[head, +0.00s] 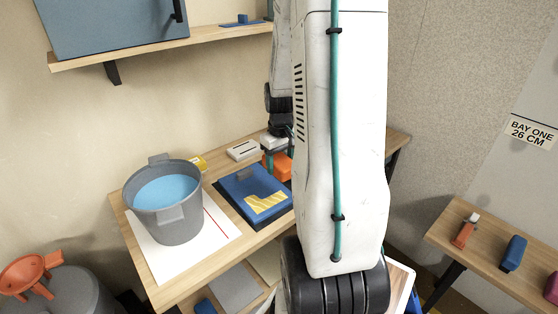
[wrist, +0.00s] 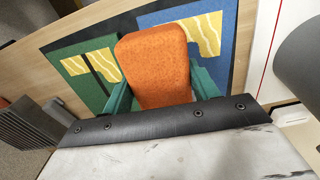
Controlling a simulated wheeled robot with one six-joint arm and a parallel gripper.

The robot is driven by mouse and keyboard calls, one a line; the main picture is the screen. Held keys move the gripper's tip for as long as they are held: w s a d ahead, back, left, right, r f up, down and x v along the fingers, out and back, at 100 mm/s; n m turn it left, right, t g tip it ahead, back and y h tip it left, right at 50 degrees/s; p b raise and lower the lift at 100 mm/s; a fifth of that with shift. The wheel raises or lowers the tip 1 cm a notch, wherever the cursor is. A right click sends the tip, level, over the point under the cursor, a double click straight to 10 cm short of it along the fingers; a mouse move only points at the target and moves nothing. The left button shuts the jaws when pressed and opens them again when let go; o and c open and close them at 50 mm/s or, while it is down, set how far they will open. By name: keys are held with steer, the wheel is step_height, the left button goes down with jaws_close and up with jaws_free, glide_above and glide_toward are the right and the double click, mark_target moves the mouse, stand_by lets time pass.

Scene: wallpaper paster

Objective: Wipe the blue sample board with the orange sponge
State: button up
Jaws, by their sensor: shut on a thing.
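My gripper (wrist: 158,88) is shut on the orange sponge (wrist: 153,62), with a teal finger on each side of it. The sponge also shows in the head view (head: 283,165), partly hidden by my arm. The blue sample board (head: 240,183) lies on a dark mat with a yellow patch on it. In the wrist view the blue board (wrist: 226,60) is on the right, partly behind the sponge. The sponge overlaps its left side in that view. I cannot tell whether the sponge touches the board.
A green board (wrist: 70,80) with a yellow patch lies left of the sponge in the wrist view. A grey bucket (head: 175,222) of blue water stands on white paper (head: 219,238) left of the blue board. A shelf (head: 220,36) hangs above the table.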

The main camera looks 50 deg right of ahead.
steer(key=shift+f, duration=3.1)
